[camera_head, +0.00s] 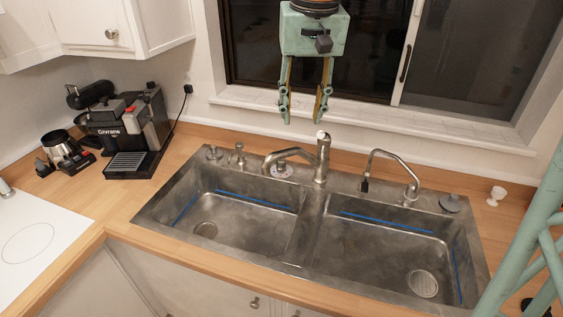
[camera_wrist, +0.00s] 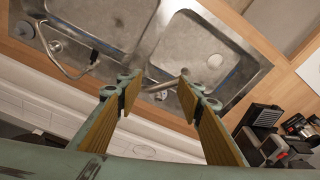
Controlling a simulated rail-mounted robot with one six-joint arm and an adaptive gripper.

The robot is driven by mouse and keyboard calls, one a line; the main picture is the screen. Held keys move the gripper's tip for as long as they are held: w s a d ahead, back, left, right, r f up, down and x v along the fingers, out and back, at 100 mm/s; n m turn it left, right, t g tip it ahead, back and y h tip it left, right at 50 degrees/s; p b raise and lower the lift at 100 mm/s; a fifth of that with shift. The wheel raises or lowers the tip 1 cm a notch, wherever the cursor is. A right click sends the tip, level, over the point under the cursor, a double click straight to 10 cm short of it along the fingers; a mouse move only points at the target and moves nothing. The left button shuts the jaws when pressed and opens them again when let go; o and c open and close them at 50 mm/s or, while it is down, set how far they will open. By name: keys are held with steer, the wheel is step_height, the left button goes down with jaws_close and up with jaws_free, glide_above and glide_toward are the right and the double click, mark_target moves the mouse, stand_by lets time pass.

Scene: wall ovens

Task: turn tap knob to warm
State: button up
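The main tap (camera_head: 321,160) is a metal fixture behind the divider of the double sink. Its spout points left over the left basin, and its knob (camera_head: 323,136) with a pale top sits on the upright body. My gripper (camera_head: 302,118) hangs above and slightly left of the tap, fingers pointing down. It is open and empty, with a wide gap between the fingers. In the wrist view, part of the tap (camera_wrist: 163,86) shows beyond the open fingertips (camera_wrist: 158,89). No contact with the tap shows. I cannot tell the knob's exact setting.
A second, curved tap (camera_head: 411,184) stands to the right, with a small dispenser (camera_head: 238,156) at left. The sink (camera_head: 160,217) is empty. A coffee machine (camera_head: 133,128) stands on the left counter. The window (camera_head: 375,50) and its sill rise close behind my gripper.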

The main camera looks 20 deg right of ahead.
steer(key=w+f+g+p, duration=0.15)
steer(key=w+f, duration=0.55)
steer(key=w, duration=0.7)
steer(key=m+p, duration=0.2)
steer(key=p, duration=0.1)
glide_above(281, 162)
steer(key=w, duration=0.2)
step_height(281, 162, down, 16)
steer(key=shift+s+d+r+g, duration=0.1)
steer(key=shift+d+g, duration=0.15)
steer(key=shift+d, duration=0.1)
steer(key=shift+f, duration=6.9)
steer(key=c, duration=0.8)
